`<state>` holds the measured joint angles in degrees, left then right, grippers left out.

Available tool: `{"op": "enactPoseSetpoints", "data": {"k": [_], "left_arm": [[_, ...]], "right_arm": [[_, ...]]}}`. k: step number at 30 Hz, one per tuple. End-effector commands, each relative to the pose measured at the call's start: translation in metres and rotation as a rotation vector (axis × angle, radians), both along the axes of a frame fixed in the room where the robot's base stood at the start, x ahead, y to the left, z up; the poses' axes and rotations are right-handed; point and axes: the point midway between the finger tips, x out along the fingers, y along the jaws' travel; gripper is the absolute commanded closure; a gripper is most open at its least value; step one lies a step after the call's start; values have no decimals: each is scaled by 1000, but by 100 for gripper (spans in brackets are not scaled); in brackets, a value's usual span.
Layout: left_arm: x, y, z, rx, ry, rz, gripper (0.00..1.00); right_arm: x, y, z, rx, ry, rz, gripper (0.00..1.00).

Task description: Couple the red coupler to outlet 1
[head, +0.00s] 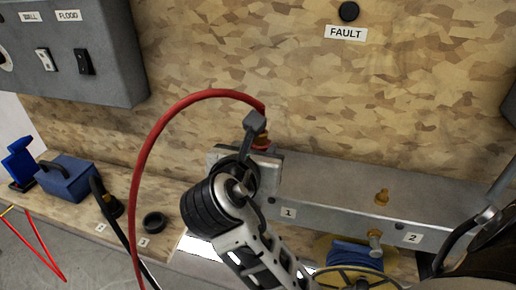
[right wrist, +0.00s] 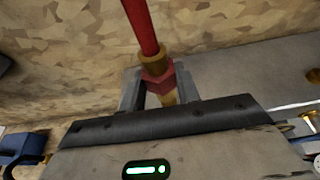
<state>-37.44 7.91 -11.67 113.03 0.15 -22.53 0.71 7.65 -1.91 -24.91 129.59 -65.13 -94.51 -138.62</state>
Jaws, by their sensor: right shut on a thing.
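The red coupler (right wrist: 157,77), a red collar with a brass ring above it, stands between the two fingers of my right gripper (right wrist: 158,88) in the right wrist view. The fingers are shut on it. In the head view the coupler (head: 262,142) is partly covered by my right gripper (head: 259,136), above the left part of the grey manifold. Label 1 (head: 289,212) is on the manifold's front; outlet 1 is mostly hidden behind my gripper and arm. Brass shows below the collar in the wrist view; I cannot tell whether it is the outlet. My left gripper is not in view.
A red hose (head: 137,170) arcs from the coupler down to the left. A blue box (head: 66,182) and a black ring (head: 154,222) lie at left. A grey switch box (head: 115,50) hangs upper left.

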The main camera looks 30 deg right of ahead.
Motion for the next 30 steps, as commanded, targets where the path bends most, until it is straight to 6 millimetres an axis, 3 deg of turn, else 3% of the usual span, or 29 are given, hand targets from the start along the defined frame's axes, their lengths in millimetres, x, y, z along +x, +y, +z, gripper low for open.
{"op": "enactPoseSetpoints", "data": {"k": [30], "left_arm": [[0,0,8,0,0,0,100]], "right_arm": [[0,0,-2,-1,-1,0,100]]}}
